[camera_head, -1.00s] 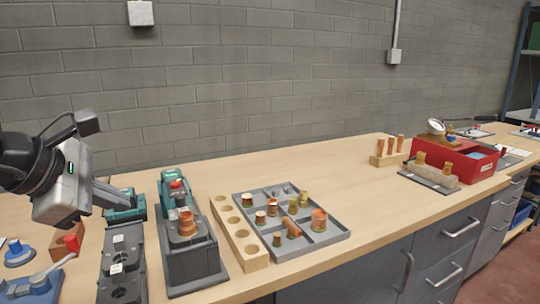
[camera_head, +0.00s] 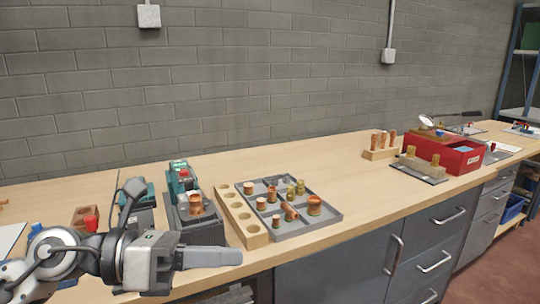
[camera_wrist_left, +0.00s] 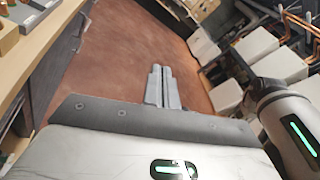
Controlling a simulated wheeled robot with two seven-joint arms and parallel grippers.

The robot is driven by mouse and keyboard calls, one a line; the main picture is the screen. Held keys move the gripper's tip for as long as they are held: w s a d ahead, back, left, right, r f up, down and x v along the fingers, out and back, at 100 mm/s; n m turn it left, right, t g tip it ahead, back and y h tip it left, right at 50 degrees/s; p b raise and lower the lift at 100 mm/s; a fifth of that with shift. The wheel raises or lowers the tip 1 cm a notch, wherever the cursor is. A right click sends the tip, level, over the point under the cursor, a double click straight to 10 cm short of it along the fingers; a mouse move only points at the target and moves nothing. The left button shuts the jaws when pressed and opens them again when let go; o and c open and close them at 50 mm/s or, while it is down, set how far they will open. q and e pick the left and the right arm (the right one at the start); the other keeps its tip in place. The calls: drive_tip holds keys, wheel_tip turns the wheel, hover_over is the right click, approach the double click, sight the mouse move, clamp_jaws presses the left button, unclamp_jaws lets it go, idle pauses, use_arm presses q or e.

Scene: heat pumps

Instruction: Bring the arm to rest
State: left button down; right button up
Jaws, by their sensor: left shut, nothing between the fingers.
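My left gripper (camera_head: 222,258) comes in from the lower left of the head view, in front of the bench's front edge. Its fingers are together and point right, with nothing between them. In the left wrist view the closed fingers (camera_wrist_left: 162,88) show against the reddish-brown floor (camera_wrist_left: 130,75). They touch nothing there. My right gripper is in neither view.
The wooden bench (camera_head: 350,210) runs along a grey block wall. On it are a grey divided tray (camera_head: 330,221) of copper and brass parts, a wooden block with holes (camera_head: 247,231), green-and-grey machines (camera_head: 182,180) and a red box (camera_head: 462,160). Drawers (camera_head: 440,245) are below.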

use_arm(q)
drive_tip(key=w+a+f+n+t+y, duration=0.1)
drive_tip(key=a+f+n+t+y, duration=0.3)
drive_tip(key=n, duration=0.7)
drive_tip(key=f+n+t+y, duration=0.1)
drive_tip(key=f+n+t, duration=0.5)
drive_tip(key=n, duration=0.5)
drive_tip(key=w+a+f+n+t+y, duration=0.1)
drive_tip(key=f+n+t+y, duration=0.3)
drive_tip(key=n, duration=0.7)
drive_tip(key=s+a+f+n+g+y, duration=0.1)
drive_tip(key=s+f+n+g+y, duration=0.1)
drive_tip(key=s+f+n, duration=0.3)
drive_tip(key=s+a+f+n+g+y, duration=0.1)
drive_tip(key=s+f+n+g, duration=0.3)
drive_tip(key=f, duration=1)
drive_tip(key=s+n+y, duration=0.1)
drive_tip(key=s+n, duration=0.1)
drive_tip(key=s, duration=0.1)
drive_tip(key=shift+a+g, duration=0.25)
drive_tip(key=shift+g, duration=0.05)
